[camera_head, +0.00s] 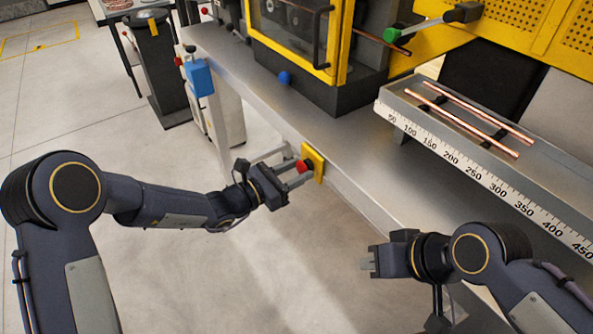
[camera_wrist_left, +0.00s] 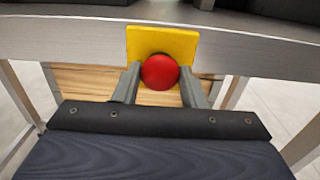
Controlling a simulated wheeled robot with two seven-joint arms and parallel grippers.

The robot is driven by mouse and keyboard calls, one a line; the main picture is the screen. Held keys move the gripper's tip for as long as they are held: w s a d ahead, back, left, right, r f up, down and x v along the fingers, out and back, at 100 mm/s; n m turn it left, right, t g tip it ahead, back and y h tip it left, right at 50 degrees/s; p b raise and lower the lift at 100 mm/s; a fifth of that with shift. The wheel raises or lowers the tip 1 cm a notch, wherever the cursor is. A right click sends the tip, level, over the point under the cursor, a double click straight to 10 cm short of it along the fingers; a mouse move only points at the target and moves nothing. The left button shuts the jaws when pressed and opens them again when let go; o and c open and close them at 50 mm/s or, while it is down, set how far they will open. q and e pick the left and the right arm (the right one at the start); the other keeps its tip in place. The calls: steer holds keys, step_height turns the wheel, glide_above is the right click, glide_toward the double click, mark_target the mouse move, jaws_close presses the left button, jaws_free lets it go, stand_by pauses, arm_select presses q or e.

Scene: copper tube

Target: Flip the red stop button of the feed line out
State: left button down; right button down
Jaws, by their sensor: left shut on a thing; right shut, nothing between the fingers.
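The red stop button (camera_head: 304,166) sits on a yellow plate (camera_head: 314,163) on the front edge of the metal workbench. In the left wrist view the red button (camera_wrist_left: 160,72) is round and lies between my two grey fingers, with the yellow plate (camera_wrist_left: 161,40) behind it. My left gripper (camera_head: 293,170) is shut on the red button; its fingers flank it left and right (camera_wrist_left: 160,88). My right gripper (camera_head: 369,262) is shut and empty, low in front of the bench. The button's underside and stem are hidden.
A measuring tray (camera_head: 455,150) with copper tubes (camera_head: 475,114) lies on the bench at right. A yellow-framed machine (camera_head: 342,50) stands behind. A blue box (camera_head: 199,77) with a red button hangs at the bench's left end. The floor (camera_head: 150,270) in front is clear.

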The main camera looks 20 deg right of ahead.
arm_select(q)
steer(key=shift+s+a+f+b, duration=0.2)
steer(key=shift+a+b, duration=0.15)
steer(key=shift+a, duration=0.15)
steer(key=shift+r, duration=0.1)
steer(key=c, duration=0.9)
jaws_free()
steer(key=shift+a, duration=0.15)
steer(key=shift+r, duration=0.1)
steer(key=v, duration=0.7)
steer(key=shift+s+a+b, duration=0.15)
steer(key=shift+a+b, duration=0.15)
steer(key=shift+a, duration=0.05)
